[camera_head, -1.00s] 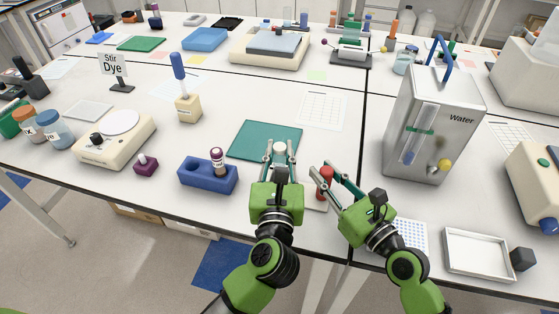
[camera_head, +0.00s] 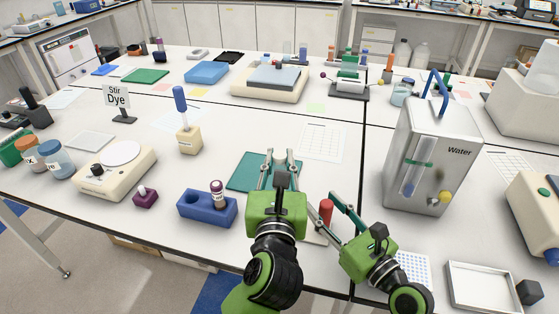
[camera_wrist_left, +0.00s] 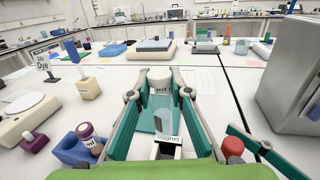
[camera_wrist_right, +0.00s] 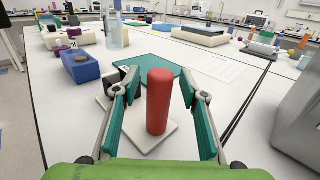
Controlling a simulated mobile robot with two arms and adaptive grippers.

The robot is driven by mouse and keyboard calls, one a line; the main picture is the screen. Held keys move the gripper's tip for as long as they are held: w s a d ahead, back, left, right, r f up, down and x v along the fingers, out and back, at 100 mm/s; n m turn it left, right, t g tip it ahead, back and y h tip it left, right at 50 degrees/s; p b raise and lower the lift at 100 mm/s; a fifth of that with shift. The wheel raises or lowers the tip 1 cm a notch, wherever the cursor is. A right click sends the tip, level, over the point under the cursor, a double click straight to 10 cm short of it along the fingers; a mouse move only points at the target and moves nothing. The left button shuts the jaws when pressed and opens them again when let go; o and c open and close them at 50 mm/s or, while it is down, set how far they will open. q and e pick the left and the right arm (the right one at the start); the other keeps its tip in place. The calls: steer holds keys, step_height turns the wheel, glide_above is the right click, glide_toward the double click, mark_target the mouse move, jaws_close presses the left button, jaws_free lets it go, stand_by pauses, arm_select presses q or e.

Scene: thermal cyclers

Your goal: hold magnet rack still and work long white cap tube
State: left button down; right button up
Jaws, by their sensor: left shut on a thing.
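My left gripper (camera_head: 280,156) is shut on the long white cap tube (camera_wrist_left: 161,78), a pale labelled tube. It holds the tube above the green mat (camera_head: 246,174). The magnet rack (camera_wrist_left: 167,138), with a label reading "Magnet", shows below and nearer in the left wrist view. A red upright post (camera_wrist_right: 158,102) stands on a cream base plate (camera_wrist_right: 142,135) in the right wrist view. My right gripper (camera_wrist_right: 160,96) is open, with its fingers either side of the post and gaps showing.
A blue rack (camera_head: 207,207) holding a purple-capped tube (camera_head: 217,192) stands left of my left gripper. A steel water tank (camera_head: 433,150) stands to the right. A white tray (camera_head: 480,285) lies near the front right edge.

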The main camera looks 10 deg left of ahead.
steer(key=v, duration=1)
steer(key=shift+s+d+f, duration=0.1)
steer(key=shift+d+f, duration=0.05)
steer(key=shift+v, duration=0.85)
arm_select(q)
steer(key=shift+f, duration=0.1)
